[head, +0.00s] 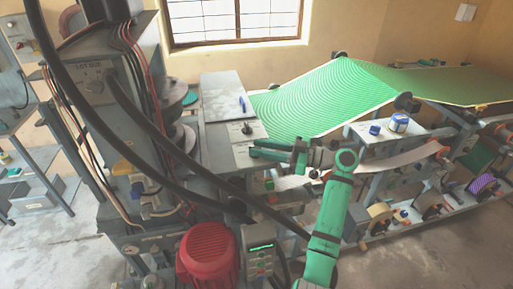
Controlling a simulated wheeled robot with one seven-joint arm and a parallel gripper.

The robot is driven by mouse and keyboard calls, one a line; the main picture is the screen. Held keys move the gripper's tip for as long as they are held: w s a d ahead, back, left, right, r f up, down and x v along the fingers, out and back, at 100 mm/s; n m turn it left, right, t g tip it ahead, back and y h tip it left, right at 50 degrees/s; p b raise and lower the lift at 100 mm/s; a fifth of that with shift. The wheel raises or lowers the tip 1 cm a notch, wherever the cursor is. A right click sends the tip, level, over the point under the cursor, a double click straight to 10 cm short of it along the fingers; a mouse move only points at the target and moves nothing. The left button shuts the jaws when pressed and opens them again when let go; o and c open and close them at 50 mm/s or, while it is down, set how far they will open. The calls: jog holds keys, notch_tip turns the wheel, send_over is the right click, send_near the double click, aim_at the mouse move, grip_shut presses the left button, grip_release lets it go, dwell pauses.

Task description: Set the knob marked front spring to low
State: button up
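A small dark knob (247,128) stands on a pale plate (258,129) on the grey machine top, near the middle of the view. Its marking and setting are too small to read, so I cannot tell whether it is the front spring knob. My gripper (252,148) is just below this knob in the picture, with its green fingers pointing left. The two fingers show a narrow gap with nothing seen between them. They appear apart from the knob. Another pale plate (246,154) lies partly behind the fingers.
A blue upright item (242,103) stands on a grey plate (222,90) behind the knob. Thick black hoses cross the left side. A red motor (208,254) and control box (259,250) stand below. Green sheet (325,95) runs right.

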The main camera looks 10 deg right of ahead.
jog(key=v, duration=0.8)
jog(key=shift+s+d, duration=0.15)
jog(key=shift+d, duration=0.1)
